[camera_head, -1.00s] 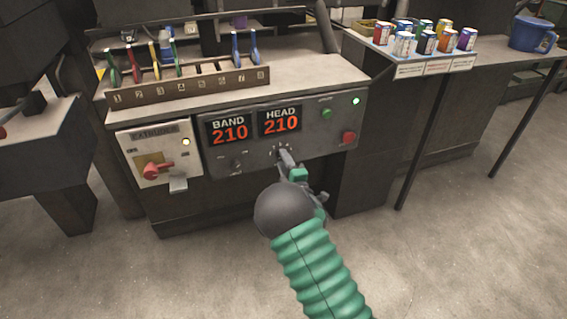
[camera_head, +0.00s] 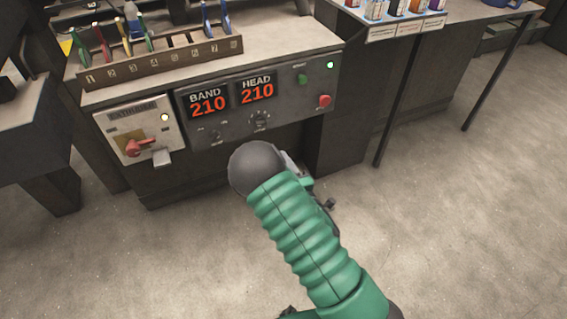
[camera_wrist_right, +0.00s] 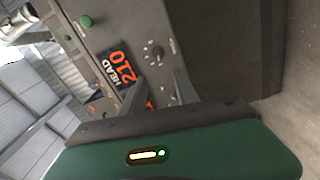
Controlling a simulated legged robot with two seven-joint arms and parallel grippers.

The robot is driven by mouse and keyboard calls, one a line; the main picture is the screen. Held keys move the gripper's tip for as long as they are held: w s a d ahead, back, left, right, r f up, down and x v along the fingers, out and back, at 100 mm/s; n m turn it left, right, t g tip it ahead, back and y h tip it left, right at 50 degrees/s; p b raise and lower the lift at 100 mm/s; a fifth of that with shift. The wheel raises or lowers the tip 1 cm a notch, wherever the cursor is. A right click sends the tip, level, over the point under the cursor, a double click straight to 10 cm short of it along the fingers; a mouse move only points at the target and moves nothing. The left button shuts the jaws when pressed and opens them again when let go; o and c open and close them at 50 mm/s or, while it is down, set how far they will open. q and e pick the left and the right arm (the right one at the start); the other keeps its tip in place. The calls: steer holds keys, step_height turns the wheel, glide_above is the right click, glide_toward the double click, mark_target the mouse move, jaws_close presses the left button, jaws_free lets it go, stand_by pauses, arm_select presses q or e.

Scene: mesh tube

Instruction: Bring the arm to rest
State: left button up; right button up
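My right arm (camera_head: 305,240) comes in from the lower right in a green ribbed sleeve, with a dark round joint at its far end. The joint hides most of my right gripper in the head view; only parts of it show beside the joint. In the right wrist view the two dark fingers of my right gripper (camera_wrist_right: 160,82) stand apart with nothing between them. They point toward the control panel (camera_head: 285,105), near the HEAD display (camera_wrist_right: 118,70) and a round dial (camera_wrist_right: 153,52), with a gap to it. My left gripper is not in view.
An extruder switch box (camera_head: 140,130) with a red handle is at the left. A numbered tool rack (camera_head: 160,60) stands on the bench. A table with several cans (camera_head: 397,8) is at upper right. The floor (camera_head: 460,230) at right is clear.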

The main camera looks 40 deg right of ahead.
stand_by(0.3)
steer(key=s+a+f+m+g+y, duration=0.1)
steer(key=a+f+m+g, duration=0.45)
steer(key=m+g, duration=0.35)
steer(key=s+a+r+m+g+y, duration=0.3)
steer(key=s+a+m+g, duration=0.15)
steer(key=s+a, duration=0.75)
step_height(320, 180, up, 33)
steer(key=s+g+p, duration=0.1)
steer(key=s+p, duration=0.1)
steer(key=p, duration=3.1)
steer(key=shift+s+d+r, duration=0.15)
steer(key=shift+s+d, duration=0.05)
steer(key=shift+s, duration=0.05)
